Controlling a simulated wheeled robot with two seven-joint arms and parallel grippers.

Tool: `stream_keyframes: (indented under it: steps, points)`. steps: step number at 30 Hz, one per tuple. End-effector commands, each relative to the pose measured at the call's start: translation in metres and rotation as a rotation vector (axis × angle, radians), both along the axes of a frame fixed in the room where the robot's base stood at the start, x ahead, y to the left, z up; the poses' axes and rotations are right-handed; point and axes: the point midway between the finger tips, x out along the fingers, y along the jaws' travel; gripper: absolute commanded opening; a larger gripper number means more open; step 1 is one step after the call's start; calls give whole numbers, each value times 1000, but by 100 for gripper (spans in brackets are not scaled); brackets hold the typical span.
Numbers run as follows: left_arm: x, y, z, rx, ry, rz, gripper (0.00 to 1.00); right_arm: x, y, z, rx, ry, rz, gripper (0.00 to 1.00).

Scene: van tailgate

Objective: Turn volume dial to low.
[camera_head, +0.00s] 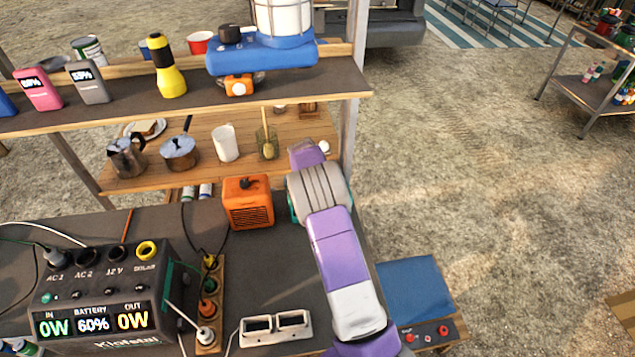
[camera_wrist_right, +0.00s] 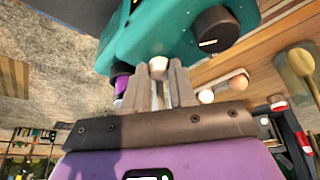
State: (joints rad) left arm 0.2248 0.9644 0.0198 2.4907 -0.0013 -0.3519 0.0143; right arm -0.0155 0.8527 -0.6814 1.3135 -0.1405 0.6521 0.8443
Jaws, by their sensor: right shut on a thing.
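A teal device (camera_wrist_right: 165,35) fills the upper middle of the right wrist view. It has a large black dial (camera_wrist_right: 215,28) with a white mark, and a small pale knob (camera_wrist_right: 158,68). My right gripper (camera_wrist_right: 160,88) is shut on the small pale knob, with its grey fingers on either side. The black dial is beside the fingers, apart from them. Which of the two is the volume dial cannot be read. In the head view my purple right arm hides nearly all of the teal device (camera_head: 292,208) and the fingertips. My left gripper is not in view.
An orange box (camera_head: 248,203) stands just left of my arm. A power station (camera_head: 105,300), a power strip (camera_head: 210,300) and a white double socket (camera_head: 276,328) are on the worktop. A shelf (camera_head: 300,85) with several items is above. Open ground is to the right.

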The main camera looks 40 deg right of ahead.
Motion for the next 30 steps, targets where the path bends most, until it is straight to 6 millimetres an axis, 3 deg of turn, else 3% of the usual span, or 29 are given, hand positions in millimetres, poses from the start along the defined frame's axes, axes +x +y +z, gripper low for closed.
stream_keyframes:
  steps: [18,19,23,30]
  points:
    - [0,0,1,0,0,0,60,0,1,-1,3,2,-43,0]
    - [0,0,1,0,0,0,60,0,1,-1,3,2,-43,28]
    - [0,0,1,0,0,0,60,0,1,-1,2,1,-43,48]
    - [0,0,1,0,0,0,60,0,0,0,2,2,-43,51]
